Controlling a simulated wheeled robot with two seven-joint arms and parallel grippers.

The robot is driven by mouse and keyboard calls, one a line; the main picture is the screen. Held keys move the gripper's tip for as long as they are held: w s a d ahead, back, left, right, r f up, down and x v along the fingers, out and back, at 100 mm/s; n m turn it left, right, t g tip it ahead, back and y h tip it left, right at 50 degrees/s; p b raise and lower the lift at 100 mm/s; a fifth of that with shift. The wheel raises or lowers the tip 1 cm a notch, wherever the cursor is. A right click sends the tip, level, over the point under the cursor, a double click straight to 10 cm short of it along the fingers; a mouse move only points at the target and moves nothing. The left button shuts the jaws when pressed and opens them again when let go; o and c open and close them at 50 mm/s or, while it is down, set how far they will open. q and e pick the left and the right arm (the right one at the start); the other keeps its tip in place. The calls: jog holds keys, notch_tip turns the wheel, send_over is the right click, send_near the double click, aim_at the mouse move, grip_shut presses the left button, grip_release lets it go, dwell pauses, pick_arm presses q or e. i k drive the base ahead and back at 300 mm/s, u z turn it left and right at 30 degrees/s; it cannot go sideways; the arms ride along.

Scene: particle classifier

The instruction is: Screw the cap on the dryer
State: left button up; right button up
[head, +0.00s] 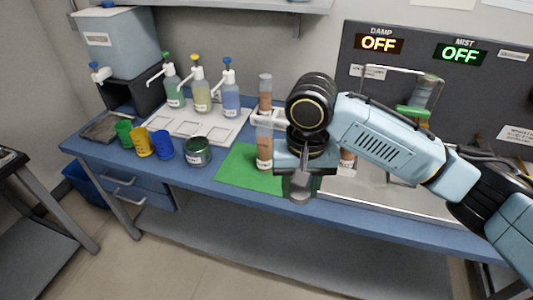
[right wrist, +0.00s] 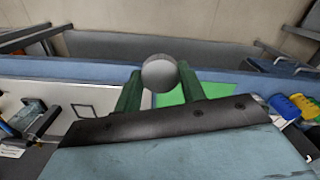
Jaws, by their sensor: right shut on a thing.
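My right gripper (head: 300,190) is shut on a grey round-ended piece (head: 300,197), which may be the cap; the gripper itself hides much of it. In the right wrist view the grey piece (right wrist: 160,72) sits between the two green fingers (right wrist: 160,92). The gripper is over the right part of the green mat, near the table's front edge. Just left of it, a clear tube with brown contents (head: 264,153) stands upright on the mat. I cannot tell for certain which thing is the dryer. My left gripper is not in view.
The green mat (head: 235,168) lies on the blue table. Green, yellow and blue cups (head: 163,145) and a dark green jar (head: 197,152) stand at left. Pump bottles (head: 201,92) stand on a white tray behind. A clear tube with a green ring (head: 420,100) stands by the DAMP/MIST panel (head: 400,75).

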aim_at(264, 132)
jog(key=i, duration=1)
